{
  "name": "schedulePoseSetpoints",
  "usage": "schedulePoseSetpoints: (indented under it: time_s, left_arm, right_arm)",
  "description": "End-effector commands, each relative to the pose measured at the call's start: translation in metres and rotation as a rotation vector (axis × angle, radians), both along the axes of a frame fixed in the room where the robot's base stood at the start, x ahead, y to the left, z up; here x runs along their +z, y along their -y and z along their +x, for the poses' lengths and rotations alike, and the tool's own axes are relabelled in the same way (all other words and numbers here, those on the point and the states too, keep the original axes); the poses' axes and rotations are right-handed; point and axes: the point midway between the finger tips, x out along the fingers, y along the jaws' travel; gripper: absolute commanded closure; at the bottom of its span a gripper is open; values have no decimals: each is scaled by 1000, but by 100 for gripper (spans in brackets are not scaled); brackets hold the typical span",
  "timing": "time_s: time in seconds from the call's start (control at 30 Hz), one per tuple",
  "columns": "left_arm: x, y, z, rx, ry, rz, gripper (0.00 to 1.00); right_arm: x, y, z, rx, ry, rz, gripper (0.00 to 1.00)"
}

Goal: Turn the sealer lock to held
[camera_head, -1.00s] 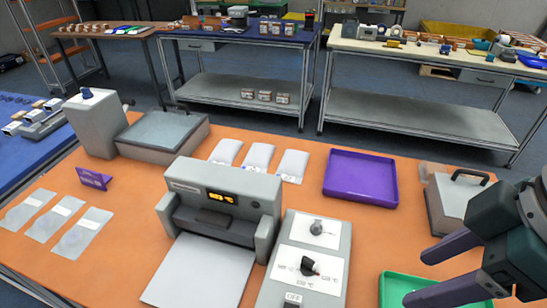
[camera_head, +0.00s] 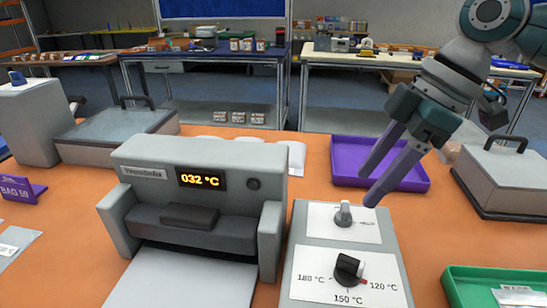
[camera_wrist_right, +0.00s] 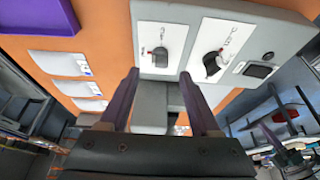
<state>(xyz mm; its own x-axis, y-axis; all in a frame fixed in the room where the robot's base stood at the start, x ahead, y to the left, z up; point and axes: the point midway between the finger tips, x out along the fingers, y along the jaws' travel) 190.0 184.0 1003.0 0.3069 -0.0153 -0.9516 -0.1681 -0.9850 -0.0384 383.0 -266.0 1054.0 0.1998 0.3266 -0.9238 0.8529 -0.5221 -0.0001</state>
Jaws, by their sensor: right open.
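The sealer (camera_head: 195,200) is a grey machine with a display reading 032 °C. Right of it stands its grey control box (camera_head: 298,235). The small grey lock knob (camera_head: 344,214) sits on the box's far white plate and shows in the right wrist view (camera_wrist_right: 160,57). My right gripper (camera_head: 368,185) is open and empty above the box's far end, pointing down toward the knob. In the right wrist view its fingertips (camera_wrist_right: 160,74) lie to either side of the knob, apart from it. My left gripper is not in view.
A black temperature dial (camera_head: 349,268) marked 120, 150 and 180 °C sits nearer on the same box. A purple tray (camera_head: 345,172) lies behind my gripper. A green tray (camera_head: 455,285) and a grey press with a handle (camera_head: 505,180) are at the right.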

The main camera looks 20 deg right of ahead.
Motion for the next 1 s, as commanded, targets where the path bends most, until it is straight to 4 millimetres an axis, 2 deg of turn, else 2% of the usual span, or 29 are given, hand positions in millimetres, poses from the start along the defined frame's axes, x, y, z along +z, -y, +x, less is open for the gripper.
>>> schedulePoseSetpoints:
  time_s: [0.1, 0.3, 0.63, 1.0]
  left_arm:
    - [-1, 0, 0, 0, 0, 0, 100]
    - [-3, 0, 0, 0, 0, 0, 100]
    - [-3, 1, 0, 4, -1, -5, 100]
    - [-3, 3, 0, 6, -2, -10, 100]
  right_arm:
    - [-22, -8, 4, 0, -3, 2, 36]
    - [-42, -15, 9, 0, -1, 0, 36]
    - [-46, -16, 10, 0, 0, -1, 36]
    - [-46, -16, 10, 0, 0, -1, 78]
